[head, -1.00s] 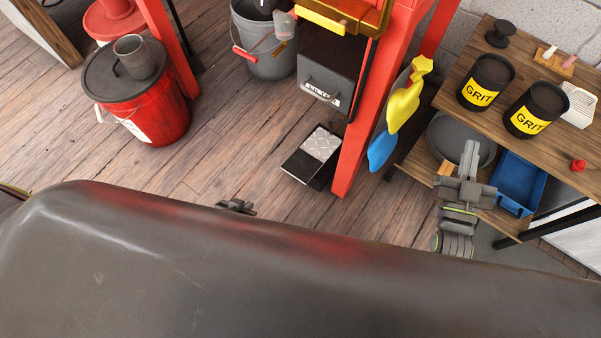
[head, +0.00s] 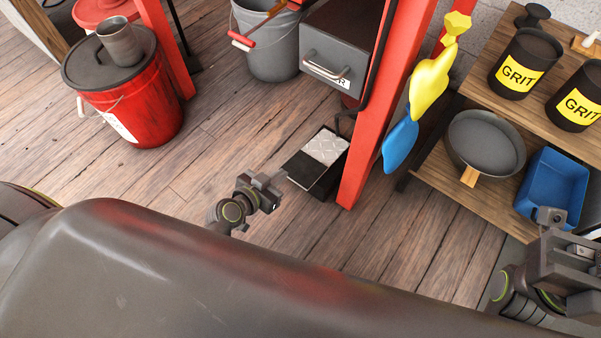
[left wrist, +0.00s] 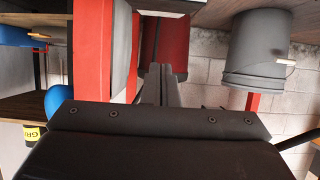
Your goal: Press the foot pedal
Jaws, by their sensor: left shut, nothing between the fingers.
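The foot pedal (head: 326,147) lies on the wood floor in the head view, beside the foot of a red post. It has a silver tread plate on a black base. My left gripper (head: 282,177) is shut and empty, just left of the pedal's near left corner in the picture. I cannot tell its height above the floor or whether it touches the pedal. In the left wrist view its closed fingers (left wrist: 160,84) point away from the camera, and I cannot make out the pedal there. My right gripper (head: 550,216) is at the lower right by the blue bin; its jaw opening is unclear.
The red post (head: 362,150) rises right of the pedal, with yellow and blue cloths (head: 430,78) beside it. A grey drawer unit (head: 338,60) overhangs behind. A grey bucket (head: 268,45) and red bucket (head: 140,105) stand left. A shelf holds a pan (head: 487,140) and blue bin (head: 553,185). Floor left of the pedal is clear.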

